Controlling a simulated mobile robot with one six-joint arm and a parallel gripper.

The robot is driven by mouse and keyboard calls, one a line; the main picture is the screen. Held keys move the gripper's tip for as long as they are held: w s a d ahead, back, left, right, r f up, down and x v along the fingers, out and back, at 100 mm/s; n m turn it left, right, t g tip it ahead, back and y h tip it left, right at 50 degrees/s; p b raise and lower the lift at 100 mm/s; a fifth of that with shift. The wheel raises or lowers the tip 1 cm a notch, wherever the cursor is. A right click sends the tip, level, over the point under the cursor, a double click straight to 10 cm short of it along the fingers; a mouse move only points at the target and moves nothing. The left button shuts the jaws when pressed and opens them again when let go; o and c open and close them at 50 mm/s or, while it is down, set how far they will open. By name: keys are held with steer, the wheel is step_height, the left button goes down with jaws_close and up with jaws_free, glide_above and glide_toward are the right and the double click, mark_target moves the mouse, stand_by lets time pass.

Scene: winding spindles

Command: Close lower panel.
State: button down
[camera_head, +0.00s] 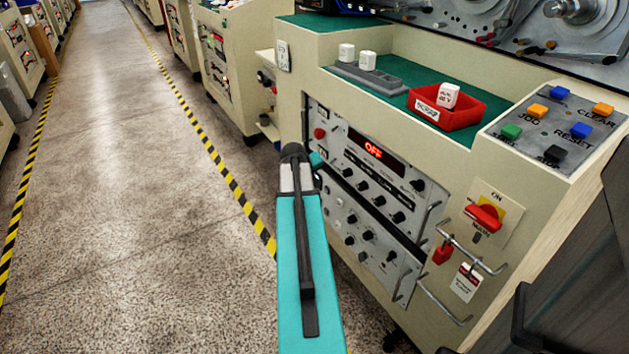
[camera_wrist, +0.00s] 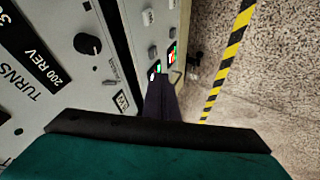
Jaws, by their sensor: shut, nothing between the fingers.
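The lower panel (camera_head: 362,240) is a grey plate with several black knobs on the front of the cream machine in the head view. A dark gap runs between it and the upper panel (camera_head: 375,165), which has a red "OFF" display. The lower panel looks slightly out from the front, but I cannot tell how far. My gripper (camera_head: 316,160) is shut and empty at the left edge of the panels, and my arm hides part of the lower panel's left side. The wrist view shows a panel with a black knob (camera_wrist: 88,43) close by at the left.
Wire handles (camera_head: 440,305) stick out at the panels' right side, near a red rotary switch (camera_head: 484,216). A red tray (camera_head: 446,110) with a white block stands on the green top. The aisle floor (camera_head: 110,200) at left is clear, with yellow-black tape lines.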

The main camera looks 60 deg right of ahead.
steer(key=shift+v, duration=1.65)
steer(key=c, duration=2.5)
jaws_free()
steer(key=o, duration=0.4)
steer(key=shift+o, duration=1.2)
steer(key=shift+w+a+f, duration=0.2)
steer(key=shift+a+f, duration=0.05)
steer(key=w+a+f+n+y, duration=0.1)
steer(key=w+a+f+y, duration=0.1)
steer(key=a+f, duration=0.75)
steer(key=w+a+f+n+g+y, duration=0.1)
steer(key=w+a+f, duration=0.2)
steer(key=a+f, duration=0.7)
steer(key=w+a+f+n+y, duration=0.15)
steer(key=a+f, duration=0.35)
steer(key=a, duration=0.9)
steer(key=s+a+f+n+g+y, duration=0.1)
steer(key=s+a+f, duration=0.25)
steer(key=a, duration=0.45)
steer(key=s+a+f+n+g+y, duration=0.1)
steer(key=s+a+f, duration=0.1)
steer(key=a+f, duration=0.45)
steer(key=s+a+f+n+g, duration=0.1)
steer(key=s+a+f+g, duration=0.2)
steer(key=s+a, duration=1.1)
steer(key=shift+a+f+y, duration=0.35)
steer(key=shift+f, duration=0.35)
